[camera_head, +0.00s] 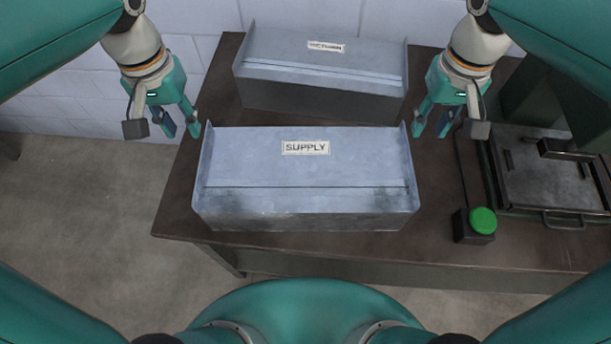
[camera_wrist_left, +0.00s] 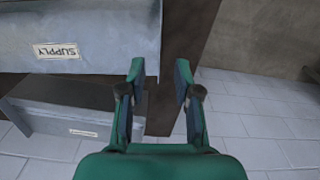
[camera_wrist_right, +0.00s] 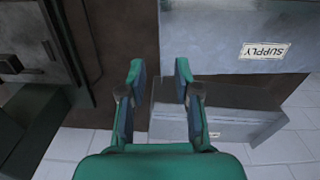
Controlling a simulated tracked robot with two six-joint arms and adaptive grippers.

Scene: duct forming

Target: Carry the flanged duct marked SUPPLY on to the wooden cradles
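The grey metal duct marked SUPPLY (camera_head: 300,172) lies on the dark table, with a raised flange at each end. It also shows in the left wrist view (camera_wrist_left: 100,50) and the right wrist view (camera_wrist_right: 225,50). My left gripper (camera_head: 182,129) is open and empty beside the duct's far left corner. My right gripper (camera_head: 431,128) is open and empty beside its far right corner. In both wrist views the fingers are spread with nothing between them. I cannot tell whether either inner finger touches a flange. The wooden cradles are not in view.
A similar duct (camera_head: 320,72), its label reading RETURN, lies behind. A green button on a black box (camera_head: 482,221) stands at the right front, near a metal machine with a plate (camera_head: 545,185). The table's (camera_head: 180,205) left edge is clear; bare floor lies beyond.

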